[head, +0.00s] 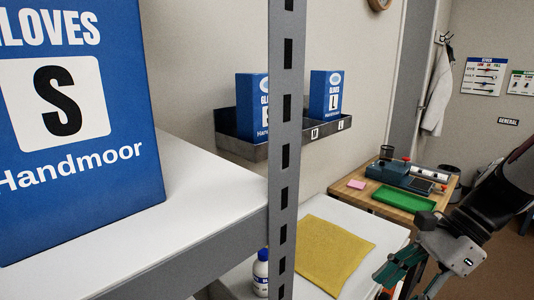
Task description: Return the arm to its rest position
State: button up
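My gripper (404,286) is at the lower right of the head view, at the end of my dark arm, which comes in from the right edge. Its teal fingers point down and left and stand apart, with nothing seen between them. The lower part of the fingers is cut off by the bottom edge. The gripper appears in front of the right end of a white bench with a yellow mat.
A blue glove box marked S (70,215) stands on a near white shelf (200,215). A metal post (284,120) rises mid-view. Beyond are the yellow mat (335,250), a white bottle (261,275), a wall rack (240,148) and a wooden table (345,188) with a green tray (404,199).

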jog(key=s+a+r+n+t+h+p, duration=0.3)
jog(key=s+r+n+h, duration=0.4)
jog(key=s+r+n, duration=0.6)
jog(key=shift+s+n+t+p, duration=0.6)
jog(key=shift+n+t+p, duration=0.4)
jog(key=shift+n, duration=1.6)
